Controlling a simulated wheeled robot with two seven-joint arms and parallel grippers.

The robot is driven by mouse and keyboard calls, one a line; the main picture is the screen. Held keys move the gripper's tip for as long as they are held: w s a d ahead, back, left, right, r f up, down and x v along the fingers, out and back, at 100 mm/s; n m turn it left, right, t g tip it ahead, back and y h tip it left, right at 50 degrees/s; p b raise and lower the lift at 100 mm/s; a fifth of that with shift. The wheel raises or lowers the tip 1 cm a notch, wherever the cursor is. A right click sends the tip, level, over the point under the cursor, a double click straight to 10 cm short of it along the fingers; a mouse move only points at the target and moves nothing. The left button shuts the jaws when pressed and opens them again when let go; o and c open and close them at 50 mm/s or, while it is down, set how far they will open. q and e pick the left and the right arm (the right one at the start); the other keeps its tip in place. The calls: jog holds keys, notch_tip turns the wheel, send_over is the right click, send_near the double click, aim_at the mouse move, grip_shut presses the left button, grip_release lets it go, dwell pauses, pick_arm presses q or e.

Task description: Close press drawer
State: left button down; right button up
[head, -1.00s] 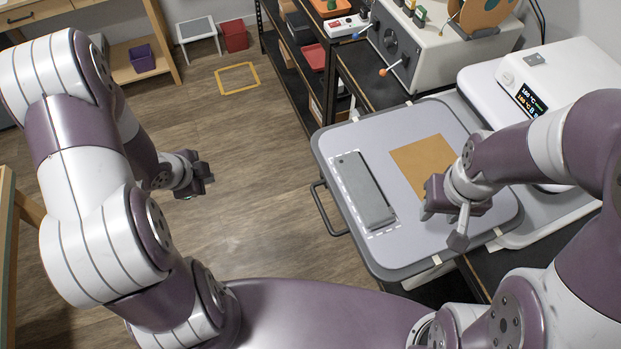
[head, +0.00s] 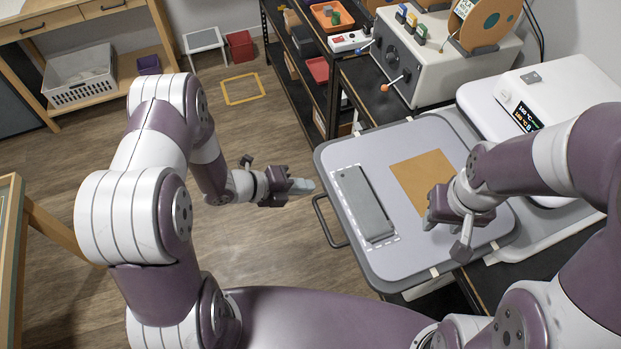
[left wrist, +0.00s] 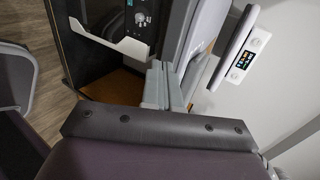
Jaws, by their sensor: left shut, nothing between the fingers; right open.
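The press drawer (head: 415,262) is a grey rounded tray, pulled out from the white heat press (head: 575,85). Its dark bar handle (head: 324,222) is on the left side. A grey block (head: 364,205) lies inside a dashed outline on the tray, beside a tan square sheet (head: 420,172). My left gripper (head: 304,186) is shut and empty, pointing right, just left of the tray and a little above the handle in the picture. Its pale fingers show in the left wrist view (left wrist: 162,86). My right gripper (head: 446,234) is open over the tray's right part, partly covering the sheet.
A grey machine with levers (head: 440,60) stands behind the tray. Black shelving (head: 325,90) with bins is at the back. A white basket (head: 78,78) sits on a wooden shelf at far left. Floor left of the tray is clear.

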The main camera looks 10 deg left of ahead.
pick_arm(q)
jog(key=shift+w+d, duration=0.5)
jog(key=shift+d, duration=0.3)
pick_arm(e)
jog(key=shift+r, duration=0.45)
pick_arm(q)
jog(key=shift+d, duration=0.1)
